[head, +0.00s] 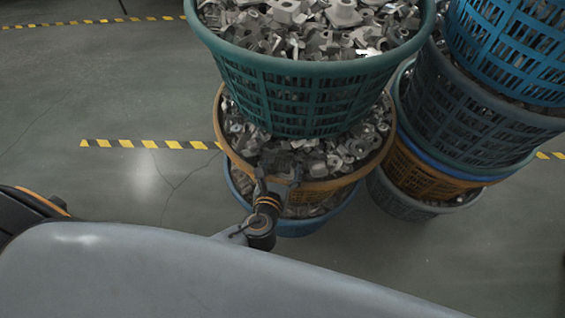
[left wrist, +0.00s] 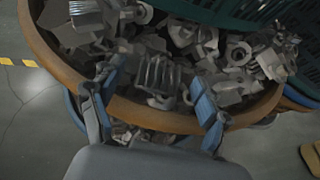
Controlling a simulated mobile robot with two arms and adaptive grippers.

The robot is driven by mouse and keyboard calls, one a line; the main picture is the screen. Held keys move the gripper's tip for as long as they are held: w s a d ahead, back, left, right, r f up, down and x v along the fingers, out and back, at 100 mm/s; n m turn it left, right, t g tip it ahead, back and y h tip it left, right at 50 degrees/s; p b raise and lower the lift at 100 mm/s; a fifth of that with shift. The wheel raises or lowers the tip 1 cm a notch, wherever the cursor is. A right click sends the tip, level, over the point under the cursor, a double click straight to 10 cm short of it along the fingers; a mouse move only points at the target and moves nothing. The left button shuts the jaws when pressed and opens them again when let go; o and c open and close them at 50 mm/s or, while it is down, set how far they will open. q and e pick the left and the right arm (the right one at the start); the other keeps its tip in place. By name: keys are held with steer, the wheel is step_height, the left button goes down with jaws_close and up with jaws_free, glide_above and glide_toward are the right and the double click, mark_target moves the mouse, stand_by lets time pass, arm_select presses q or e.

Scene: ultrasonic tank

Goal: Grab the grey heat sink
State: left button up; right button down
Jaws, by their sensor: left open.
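The grey heat sink, a finned block (left wrist: 157,76), shows in the left wrist view among other metal parts near the rim of the orange basket (left wrist: 60,55). In the head view, dark fins of it seem to show (head: 280,163) just beyond my gripper. My left gripper (head: 278,178) is open at the near rim of that basket. In the left wrist view, my left gripper's fingers (left wrist: 151,82) stand on either side of the heat sink, apart from each other. Whether they touch it I cannot tell. My right gripper is not in view.
A green basket (head: 300,95) full of metal parts stands on the orange one and overhangs its far side. A blue basket (head: 297,229) is underneath. Another basket stack (head: 465,110) stands close on the right. The floor at left is clear, with yellow-black tape (head: 150,144).

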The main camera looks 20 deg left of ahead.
arm_select(q)
steer(key=shift+w, duration=0.15)
steer(key=c, duration=1.3)
steer(key=shift+o, duration=0.2)
